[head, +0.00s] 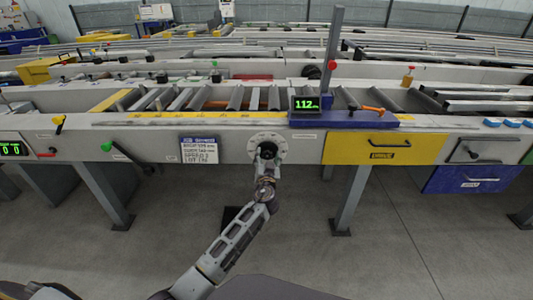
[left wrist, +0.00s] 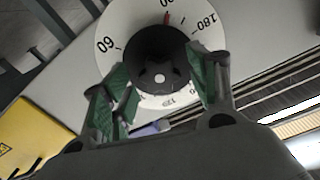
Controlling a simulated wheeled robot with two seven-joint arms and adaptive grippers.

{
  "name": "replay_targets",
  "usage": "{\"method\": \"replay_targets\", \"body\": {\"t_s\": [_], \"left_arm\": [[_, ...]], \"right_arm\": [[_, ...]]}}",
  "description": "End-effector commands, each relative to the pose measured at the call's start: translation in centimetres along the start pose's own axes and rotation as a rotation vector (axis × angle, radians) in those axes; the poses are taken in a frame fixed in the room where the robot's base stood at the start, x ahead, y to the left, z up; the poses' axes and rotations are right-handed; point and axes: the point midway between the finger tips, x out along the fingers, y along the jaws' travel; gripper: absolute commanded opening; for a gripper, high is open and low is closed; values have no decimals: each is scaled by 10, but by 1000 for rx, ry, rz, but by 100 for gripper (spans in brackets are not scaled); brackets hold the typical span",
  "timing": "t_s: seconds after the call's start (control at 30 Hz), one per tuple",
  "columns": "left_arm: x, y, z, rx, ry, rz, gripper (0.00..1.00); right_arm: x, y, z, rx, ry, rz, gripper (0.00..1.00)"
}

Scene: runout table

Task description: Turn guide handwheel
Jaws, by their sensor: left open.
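The guide handwheel (head: 253,138) is on the front rail of the runout table, with a pale round dial plate. In the left wrist view its white dial (left wrist: 118,28) carries degree numbers such as 60 and 180, a red mark near the top and a dark round hub (left wrist: 160,52) in the middle. My left gripper (head: 266,153) is right in front of it in the head view. In the left wrist view my left gripper (left wrist: 163,82) is open, with green-padded fingers on either side of the hub; I cannot tell whether they touch it. My right gripper is out of view.
A digital display (head: 305,104) reading about 112 stands on a blue carriage (head: 345,119) above right. A printed card (head: 199,150) hangs left of the wheel, and a yellow drawer (head: 383,149) is to the right. Table legs (head: 350,198) stand below on open grey floor.

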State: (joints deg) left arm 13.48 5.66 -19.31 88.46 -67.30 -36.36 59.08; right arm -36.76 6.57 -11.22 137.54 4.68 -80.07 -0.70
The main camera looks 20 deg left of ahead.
Motion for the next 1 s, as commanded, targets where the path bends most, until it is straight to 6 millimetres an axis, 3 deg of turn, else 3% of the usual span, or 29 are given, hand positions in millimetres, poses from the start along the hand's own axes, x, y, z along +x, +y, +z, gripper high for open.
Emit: {"method": "replay_targets", "body": {"t_s": [0.5, 0.83, 1.0], "left_arm": [[-2, 2, 0, 0, 0, -1, 58], [-2, 1, 0, 0, 0, -1, 16], [-2, 2, 0, 3, 0, -1, 14]], "right_arm": [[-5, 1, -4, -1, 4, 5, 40], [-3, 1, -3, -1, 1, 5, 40], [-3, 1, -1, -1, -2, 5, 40]]}}
